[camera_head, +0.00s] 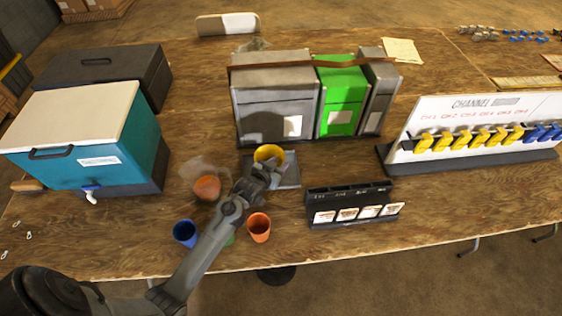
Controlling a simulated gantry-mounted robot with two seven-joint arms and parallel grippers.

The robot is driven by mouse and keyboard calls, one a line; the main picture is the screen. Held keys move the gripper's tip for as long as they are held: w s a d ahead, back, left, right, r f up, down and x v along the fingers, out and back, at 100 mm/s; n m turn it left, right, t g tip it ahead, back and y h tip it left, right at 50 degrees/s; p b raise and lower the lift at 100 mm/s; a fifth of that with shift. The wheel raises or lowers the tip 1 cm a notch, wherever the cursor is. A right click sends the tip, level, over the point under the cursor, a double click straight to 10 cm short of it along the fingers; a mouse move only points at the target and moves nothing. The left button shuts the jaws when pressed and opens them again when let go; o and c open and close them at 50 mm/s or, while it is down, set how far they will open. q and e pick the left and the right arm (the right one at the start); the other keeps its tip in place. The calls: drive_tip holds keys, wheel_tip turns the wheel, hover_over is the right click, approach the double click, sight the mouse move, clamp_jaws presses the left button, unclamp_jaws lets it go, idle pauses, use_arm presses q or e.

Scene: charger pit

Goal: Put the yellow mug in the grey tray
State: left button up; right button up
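The yellow mug (268,153) is in the head view, at the far part of the grey tray (289,176), with its opening facing up. I cannot tell if it rests on the tray or is held just above it. My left gripper (268,167) is at the mug's near side, over the tray, and overlaps the mug's lower part. The fingertips are too small and covered to show whether they are shut on the mug. My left arm hides the tray's left part. My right gripper is not in view.
An orange cup (259,228) and a blue cup (185,233) stand near the front edge. A clear container with orange contents (207,187) is left of the tray. A black labelled rack (350,204) is to the right. Grey and green bins (341,97) stand behind.

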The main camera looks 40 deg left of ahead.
use_arm(q)
drive_tip(key=shift+v, duration=1.55)
